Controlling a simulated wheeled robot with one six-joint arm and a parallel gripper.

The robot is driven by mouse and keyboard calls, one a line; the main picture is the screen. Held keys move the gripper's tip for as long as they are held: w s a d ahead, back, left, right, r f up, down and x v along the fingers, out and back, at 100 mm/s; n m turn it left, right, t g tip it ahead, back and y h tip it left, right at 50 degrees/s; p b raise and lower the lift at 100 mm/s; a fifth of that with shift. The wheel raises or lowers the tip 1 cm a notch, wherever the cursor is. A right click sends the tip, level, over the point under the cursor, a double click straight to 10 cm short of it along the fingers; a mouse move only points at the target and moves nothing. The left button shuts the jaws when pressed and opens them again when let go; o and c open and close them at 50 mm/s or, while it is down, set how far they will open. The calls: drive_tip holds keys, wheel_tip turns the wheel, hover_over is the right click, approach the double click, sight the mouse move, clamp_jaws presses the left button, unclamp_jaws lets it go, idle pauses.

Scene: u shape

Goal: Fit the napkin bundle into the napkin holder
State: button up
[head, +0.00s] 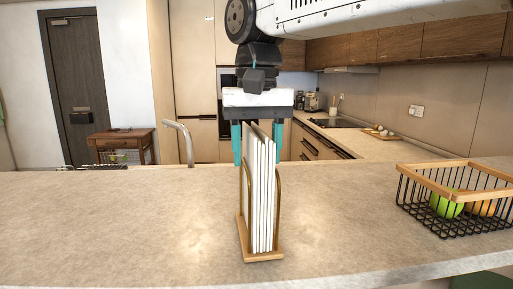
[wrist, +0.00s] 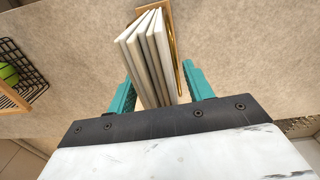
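The napkin bundle (head: 262,190), several white upright slabs, stands between the gold hoops of the napkin holder (head: 264,257), above its wooden base. In the wrist view the bundle (wrist: 150,55) shows with the holder's gold hoop (wrist: 177,50) along its right side. Whether the bundle touches the base is hard to tell. My gripper (head: 258,143) is above the holder and points down, its teal fingers on either side of the bundle's upper end. In the wrist view my gripper (wrist: 160,88) is spread wider than the bundle, with small gaps, so it looks open.
A black wire basket with a wooden rim (head: 443,185) stands on the counter at right, holding green and orange fruit. The stone counter (head: 130,215) is clear left of the holder. A tap (head: 182,140) rises behind it, and a dark rack lies at back left.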

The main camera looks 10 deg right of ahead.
drive_tip(key=shift+f, duration=0.15)
wheel_tip(320, 180, up, 13)
drive_tip(key=shift+f, duration=0.2)
drive_tip(key=s+d+f, duration=0.8)
drive_tip(key=d+f, duration=0.5)
drive_tip(key=d, duration=0.1)
drive_tip(key=s+d+f, duration=0.3)
drive_tip(key=s+f, duration=0.2)
drive_tip(key=f, duration=0.3)
drive_tip(key=s+d+f+t, duration=0.1)
drive_tip(key=s+d+f, duration=0.2)
drive_tip(key=s+f, duration=0.3)
wheel_tip(320, 180, down, 4)
drive_tip(key=shift+d+r+m, duration=0.2)
drive_tip(key=shift+d+m, duration=0.1)
drive_tip(key=shift+d, duration=0.05)
